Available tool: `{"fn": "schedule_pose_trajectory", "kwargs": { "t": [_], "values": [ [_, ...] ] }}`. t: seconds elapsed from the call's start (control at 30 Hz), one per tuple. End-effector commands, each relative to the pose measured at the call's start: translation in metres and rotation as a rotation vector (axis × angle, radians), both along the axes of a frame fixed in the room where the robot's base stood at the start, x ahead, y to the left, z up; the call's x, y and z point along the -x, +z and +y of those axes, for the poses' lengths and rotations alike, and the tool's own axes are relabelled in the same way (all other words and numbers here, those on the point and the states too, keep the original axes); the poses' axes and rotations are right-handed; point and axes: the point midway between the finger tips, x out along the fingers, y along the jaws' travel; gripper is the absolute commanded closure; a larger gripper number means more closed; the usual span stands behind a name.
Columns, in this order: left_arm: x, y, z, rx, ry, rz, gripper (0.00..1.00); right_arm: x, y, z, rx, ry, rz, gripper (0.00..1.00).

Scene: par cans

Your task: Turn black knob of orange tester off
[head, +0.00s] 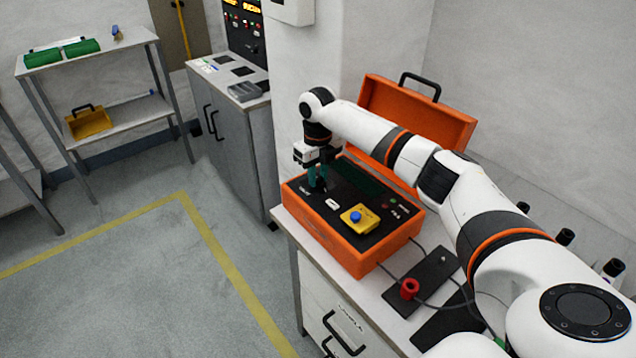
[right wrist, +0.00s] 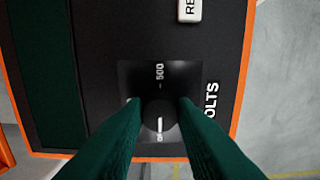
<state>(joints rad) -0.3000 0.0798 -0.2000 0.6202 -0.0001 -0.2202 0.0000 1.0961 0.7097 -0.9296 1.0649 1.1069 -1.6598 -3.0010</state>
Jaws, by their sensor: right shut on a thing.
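The orange tester (head: 345,245) stands open on a white-topped cabinet, its lid raised at the back. Its black panel also shows in the right wrist view (right wrist: 100,60). The black knob (right wrist: 158,115) sits on a dark square plate marked "500" and "VOLTS", with a white pointer line running toward the lower mark, partly readable as "o". My right gripper (head: 318,184) reaches down over the left part of the panel. Its green fingers (right wrist: 160,122) are shut on the knob, one on each side. In the head view the fingers hide the knob. My left gripper is not in view.
The panel also carries a yellow block with a blue button (head: 355,217) and a white label key (right wrist: 189,8). A grey cabinet (head: 236,150) stands behind; floor at left is clear.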

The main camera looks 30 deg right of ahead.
Motion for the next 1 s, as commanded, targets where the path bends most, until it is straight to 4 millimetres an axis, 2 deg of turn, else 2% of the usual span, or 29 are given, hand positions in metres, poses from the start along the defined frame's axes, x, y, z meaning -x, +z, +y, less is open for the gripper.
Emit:
{"fn": "schedule_pose_trajectory", "kwargs": {
  "t": [0.1,0.5,0.53,0.67,1.0],
  "values": [
    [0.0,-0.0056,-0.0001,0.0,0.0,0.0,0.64,-0.0007,-0.0001,-0.0003,0.0,0.011,-0.003,0.98],
    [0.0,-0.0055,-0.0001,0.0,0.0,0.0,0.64,-0.0004,0.0013,-0.0004,0.0,0.016,-0.002,0.98],
    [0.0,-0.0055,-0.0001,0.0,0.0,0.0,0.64,-0.0004,0.0013,-0.0004,0.0,0.016,-0.002,0.74],
    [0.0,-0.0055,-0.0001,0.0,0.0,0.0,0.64,-0.0003,0.0011,-0.0003,0.0,0.015,-0.002,0.53],
    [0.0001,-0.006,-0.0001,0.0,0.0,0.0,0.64,-0.0004,0.0041,-0.0001,0.0,0.015,-0.001,0.53]
  ]
}}
